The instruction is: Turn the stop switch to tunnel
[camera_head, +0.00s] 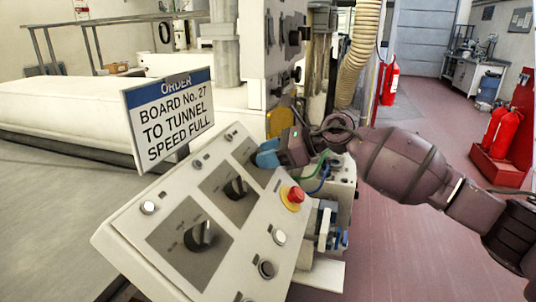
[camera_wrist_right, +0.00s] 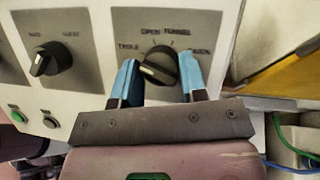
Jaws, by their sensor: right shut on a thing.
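The stop switch (camera_wrist_right: 158,68) is a black rotary knob on a grey plate, with OPEN and TUNNEL among the labels above it in the right wrist view. My right gripper (camera_wrist_right: 160,78) has its two blue fingers on either side of this knob and is shut on it. I cannot tell for sure which label the knob points to. In the head view my right gripper (camera_head: 266,154) is at the far end of the sloping control panel (camera_head: 125,232), and its blue fingers hide the knob. My left gripper is not in view.
Two more black knobs, a middle one (camera_head: 236,188) and a near one (camera_head: 201,235), are on the panel. A red emergency button (camera_head: 295,195) stands up close to my right gripper. An order sign (camera_head: 170,115) reads BOARD No. 27 TO TUNNEL SPEED FULL. Red extinguishers (camera_head: 503,132) stand at right.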

